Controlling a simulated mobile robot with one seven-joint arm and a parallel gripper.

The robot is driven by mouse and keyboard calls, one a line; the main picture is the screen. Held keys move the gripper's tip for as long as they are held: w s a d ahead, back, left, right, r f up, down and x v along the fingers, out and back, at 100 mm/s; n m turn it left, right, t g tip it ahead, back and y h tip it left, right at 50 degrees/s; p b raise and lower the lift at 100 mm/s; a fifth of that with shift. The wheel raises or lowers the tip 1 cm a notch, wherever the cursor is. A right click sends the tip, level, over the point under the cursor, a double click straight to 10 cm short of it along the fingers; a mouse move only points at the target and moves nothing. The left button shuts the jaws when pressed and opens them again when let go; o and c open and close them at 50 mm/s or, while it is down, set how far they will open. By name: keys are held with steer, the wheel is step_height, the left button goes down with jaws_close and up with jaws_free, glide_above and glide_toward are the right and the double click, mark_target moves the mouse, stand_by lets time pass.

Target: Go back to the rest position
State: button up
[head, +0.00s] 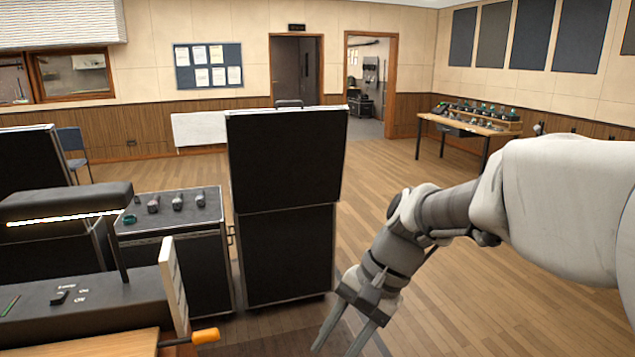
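My gripper (341,336) hangs at the lower middle of the head view, at the end of my arm, which comes in from the right. Its two fingers point down and stand apart, with nothing seen between them. It is over the wooden floor, to the right of the lighting desk (95,298) and in front of the tall black case. The desk has a lit lamp (66,202) over it and a small switch (60,297) on its panel. The faders themselves cannot be made out.
A tall black case (283,160) stands in the middle. An orange handle (205,337) sticks out near the desk's right edge. A wooden table (470,122) stands far right. Floor (450,290) on the right is clear.

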steer(key=s+d+r+n+t+h, duration=0.4)
steer(key=s+d+n+t+h, duration=0.1)
steer(key=s+d, duration=0.4)
steer(key=shift+s+d+r+n+t, duration=0.25)
steer(key=shift+d+n+t, duration=0.35)
steer(key=shift+d+t, duration=0.5)
steer(key=shift+a, duration=0.1)
